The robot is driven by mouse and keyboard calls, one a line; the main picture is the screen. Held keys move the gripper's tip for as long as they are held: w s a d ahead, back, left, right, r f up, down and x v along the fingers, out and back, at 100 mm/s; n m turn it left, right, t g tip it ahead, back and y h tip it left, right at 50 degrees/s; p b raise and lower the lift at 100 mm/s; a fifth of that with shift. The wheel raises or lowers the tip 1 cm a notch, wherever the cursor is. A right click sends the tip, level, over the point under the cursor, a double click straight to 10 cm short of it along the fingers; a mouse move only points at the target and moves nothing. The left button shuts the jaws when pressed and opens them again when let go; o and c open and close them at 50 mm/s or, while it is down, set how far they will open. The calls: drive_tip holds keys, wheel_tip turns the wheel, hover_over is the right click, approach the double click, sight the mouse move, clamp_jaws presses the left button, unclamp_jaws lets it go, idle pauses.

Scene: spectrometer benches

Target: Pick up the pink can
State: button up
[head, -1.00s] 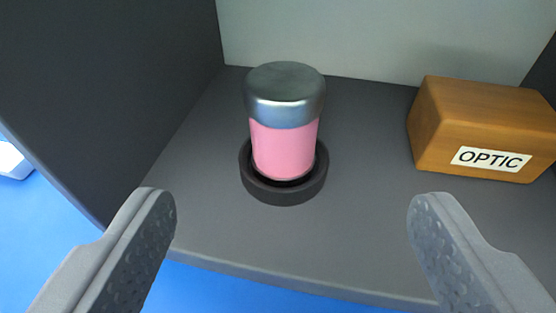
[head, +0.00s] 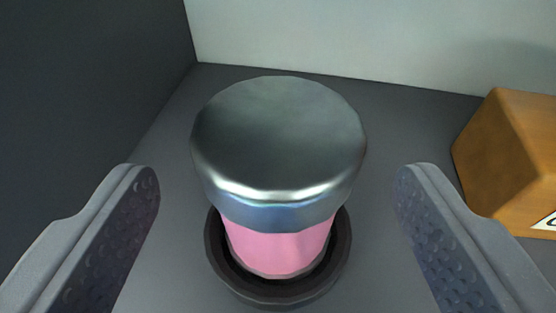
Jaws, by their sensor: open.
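The pink can (head: 278,250) with a wide silver metal cap (head: 278,135) stands upright in a dark round ring holder (head: 230,277) on the grey shelf. My gripper (head: 276,178) is open, with one grey finger to the left of the can and one to the right. Gaps show between the can and both fingers, so neither finger appears to touch it. The cap hides much of the can's pink body from above.
A brown wooden box (head: 500,160) with a partly cut-off white label stands to the right, close to my right finger. A dark side wall (head: 85,85) is on the left and a pale back wall (head: 340,40) is behind. Some bare shelf (head: 395,125) lies behind the can.

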sight(277, 222)
drive_tip(key=shift+x, duration=1.9)
drive_tip(key=c, duration=1.2)
drive_tip(key=shift+o, duration=0.2)
drive_tip(key=shift+r, duration=0.1)
